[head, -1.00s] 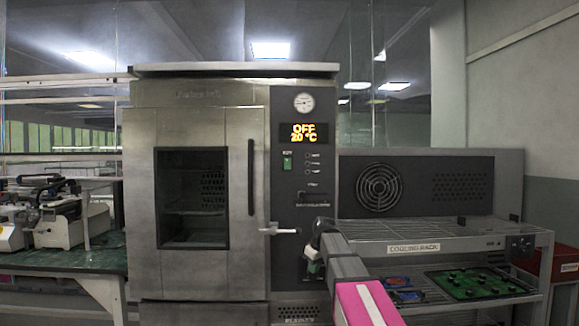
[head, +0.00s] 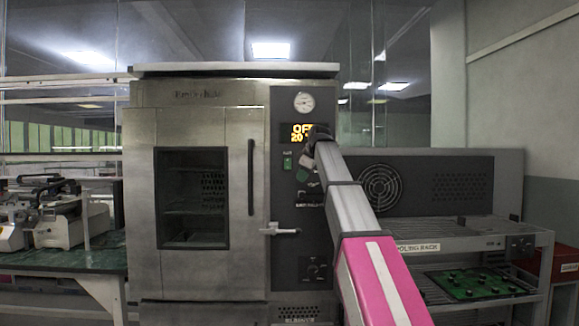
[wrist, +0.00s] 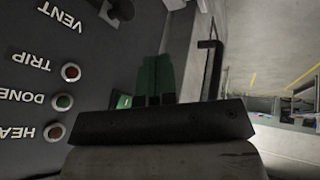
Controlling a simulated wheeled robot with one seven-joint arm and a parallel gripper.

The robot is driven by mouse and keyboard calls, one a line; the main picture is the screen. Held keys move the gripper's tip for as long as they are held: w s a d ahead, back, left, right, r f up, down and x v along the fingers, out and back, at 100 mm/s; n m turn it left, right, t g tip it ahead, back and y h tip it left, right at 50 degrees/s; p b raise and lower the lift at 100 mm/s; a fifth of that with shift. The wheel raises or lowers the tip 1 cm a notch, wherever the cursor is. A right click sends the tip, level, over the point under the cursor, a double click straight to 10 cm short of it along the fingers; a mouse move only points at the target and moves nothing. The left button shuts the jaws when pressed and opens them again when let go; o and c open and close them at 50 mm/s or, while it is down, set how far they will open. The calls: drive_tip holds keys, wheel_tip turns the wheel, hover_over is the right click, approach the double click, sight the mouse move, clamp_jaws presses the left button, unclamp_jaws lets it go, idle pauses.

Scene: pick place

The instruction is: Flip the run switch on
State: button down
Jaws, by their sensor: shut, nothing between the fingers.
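The run switch (head: 288,163) is a small green rocker on the dark control panel, under its label and left of my gripper in the head view. In the wrist view a lit green piece of it (wrist: 123,101) shows just left of my fingers, partly hidden by the gripper body. My gripper (wrist: 157,75) is shut and empty, its green fingers side by side in front of the panel. In the head view my gripper (head: 303,170) is close beside the switch; I cannot tell whether it touches. The display (head: 299,132) reads OFF, partly covered by my arm.
The oven door (head: 192,190) is closed, with a vertical handle (head: 251,177) and a lever latch (head: 280,230) near the panel. Indicator lamps (wrist: 64,102) line the panel beside my gripper. A cooling rack (head: 470,232) stands at the right.

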sight(289, 164)
wheel_tip(289, 164, up, 13)
drive_tip(key=s+a+n, duration=0.1)
drive_tip(key=n, duration=0.1)
drive_tip(key=shift+s+t+y, duration=0.3)
drive_tip(key=shift+s, duration=0.05)
drive_tip(key=shift+a+f, duration=0.1)
drive_tip(key=shift+f, duration=0.1)
drive_tip(key=x, duration=0.3)
drive_tip(key=w+x, duration=0.1)
drive_tip(key=x, duration=0.3)
drive_tip(key=w+r+x, duration=0.1)
drive_tip(key=x, duration=0.3)
drive_tip(key=shift+w+d+f, duration=0.2)
drive_tip(key=shift+w+d, duration=0.05)
drive_tip(key=shift+w+f, duration=0.1)
drive_tip(key=shift+w, duration=0.45)
drive_tip(key=shift+w+f, duration=0.15)
drive_tip(key=shift+w, duration=0.25)
